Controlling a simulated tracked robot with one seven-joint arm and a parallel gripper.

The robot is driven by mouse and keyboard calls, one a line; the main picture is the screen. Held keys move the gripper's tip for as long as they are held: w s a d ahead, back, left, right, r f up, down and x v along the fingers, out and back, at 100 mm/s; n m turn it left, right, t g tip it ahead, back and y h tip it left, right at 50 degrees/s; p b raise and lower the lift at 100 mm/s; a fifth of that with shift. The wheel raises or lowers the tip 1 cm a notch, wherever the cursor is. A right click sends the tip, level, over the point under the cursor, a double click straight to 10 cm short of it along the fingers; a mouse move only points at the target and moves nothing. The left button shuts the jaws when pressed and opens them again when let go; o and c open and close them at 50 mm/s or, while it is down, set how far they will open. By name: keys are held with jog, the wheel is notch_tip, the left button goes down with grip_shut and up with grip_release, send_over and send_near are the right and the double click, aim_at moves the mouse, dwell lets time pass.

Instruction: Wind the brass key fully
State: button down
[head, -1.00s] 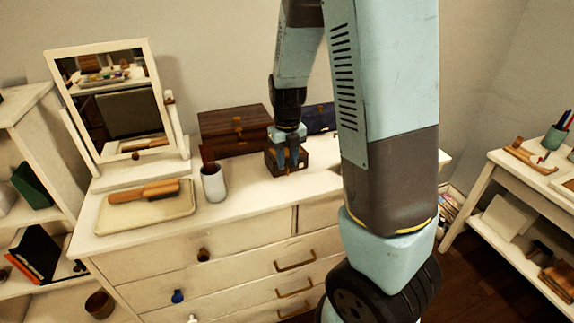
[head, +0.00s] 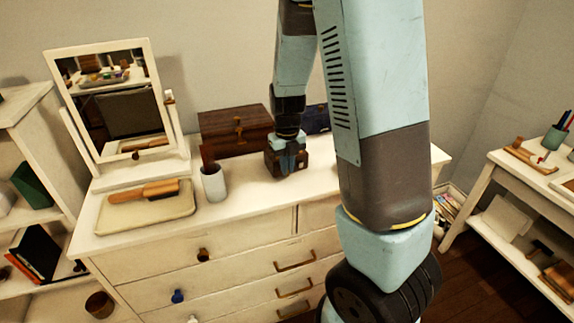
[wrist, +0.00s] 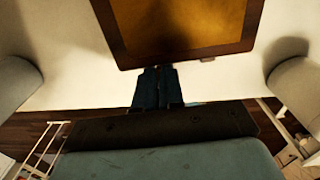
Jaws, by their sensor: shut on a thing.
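A small dark wooden box (head: 301,158) stands on the white dresser, towards its back. In the wrist view its dark-framed, amber-brown top (wrist: 185,25) fills the upper middle. My gripper (head: 288,164) is at the front side of this box. In the wrist view its two dark blue fingers (wrist: 158,76) are close together, with their tips at the box's near edge. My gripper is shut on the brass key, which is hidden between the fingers. How far the key is turned cannot be seen.
A larger brown chest (head: 225,132) stands behind left, and a dark blue box (head: 316,119) behind right. A white cup (head: 213,184) and a tray (head: 125,219) with a brush (head: 145,192) lie left, before a mirror (head: 112,95). The dresser's front strip is clear.

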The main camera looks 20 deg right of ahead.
jog(key=shift+d, duration=0.1)
dwell(0.4)
jog(key=shift+d+y, duration=0.25)
jog(key=shift+y, duration=0.65)
jog(key=shift+d+y, duration=0.2)
jog(key=shift+y, duration=0.7)
jog(key=shift+w+d+f+g+y, duration=0.1)
jog(key=shift+d+f+g+y, duration=0.05)
jog(key=shift+y, duration=0.85)
jog(key=shift+d+f+g+y, duration=0.15)
jog(key=shift+y, duration=0.85)
jog(key=c, duration=1.3)
grip_release()
jog(key=v, duration=1.3)
jog(key=shift+w+d+r, duration=0.15)
jog(key=shift+d, duration=0.3)
